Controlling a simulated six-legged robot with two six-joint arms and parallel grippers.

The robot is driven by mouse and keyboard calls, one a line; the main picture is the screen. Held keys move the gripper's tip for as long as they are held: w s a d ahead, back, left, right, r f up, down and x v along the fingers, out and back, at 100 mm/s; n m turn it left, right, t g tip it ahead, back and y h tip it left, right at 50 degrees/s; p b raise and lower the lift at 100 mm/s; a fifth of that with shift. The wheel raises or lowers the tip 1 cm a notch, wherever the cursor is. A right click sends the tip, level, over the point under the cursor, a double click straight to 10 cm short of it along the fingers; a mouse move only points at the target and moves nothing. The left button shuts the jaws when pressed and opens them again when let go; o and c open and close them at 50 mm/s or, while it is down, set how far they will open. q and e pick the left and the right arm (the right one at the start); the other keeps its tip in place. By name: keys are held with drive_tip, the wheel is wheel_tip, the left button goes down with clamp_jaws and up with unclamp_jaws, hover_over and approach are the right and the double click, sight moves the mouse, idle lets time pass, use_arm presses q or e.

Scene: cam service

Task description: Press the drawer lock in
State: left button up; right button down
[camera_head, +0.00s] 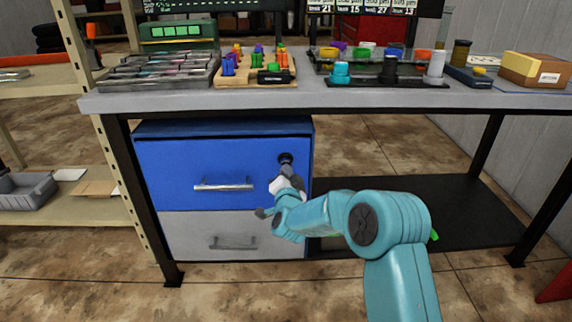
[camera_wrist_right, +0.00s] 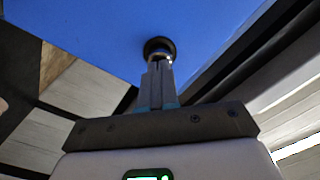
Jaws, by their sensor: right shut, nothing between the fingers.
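The drawer lock (camera_head: 285,158) is a small dark round cylinder at the upper right of the blue drawer front (camera_head: 215,165). It also shows in the right wrist view (camera_wrist_right: 158,47), with a bright metal part at its lower edge. My right gripper (camera_head: 286,170) is shut and empty, its fingertips (camera_wrist_right: 160,66) right at the lock. They overlap the lock's lower edge in the picture; I cannot tell whether they touch it. The blue drawer looks closed. My left gripper is in neither view.
A grey drawer (camera_head: 190,228) sits below the blue one. Both have metal handles, the upper one (camera_head: 223,185) left of my gripper. The grey tabletop (camera_head: 300,99) overhangs the cabinet and holds trays and small parts. A black lower shelf (camera_head: 460,215) lies to the right.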

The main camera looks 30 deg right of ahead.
drive_tip(key=shift+x, duration=1.6)
idle(0.6)
drive_tip(key=shift+s+a, duration=0.1)
drive_tip(key=b+v, duration=0.2)
drive_tip(key=v, duration=0.2)
drive_tip(key=shift+s+a, duration=0.2)
drive_tip(key=shift+s, duration=0.15)
idle(0.4)
drive_tip(key=p+v, duration=0.1)
drive_tip(key=v, duration=1.5)
drive_tip(key=shift+s+p, duration=0.25)
drive_tip(key=shift+p, duration=0.15)
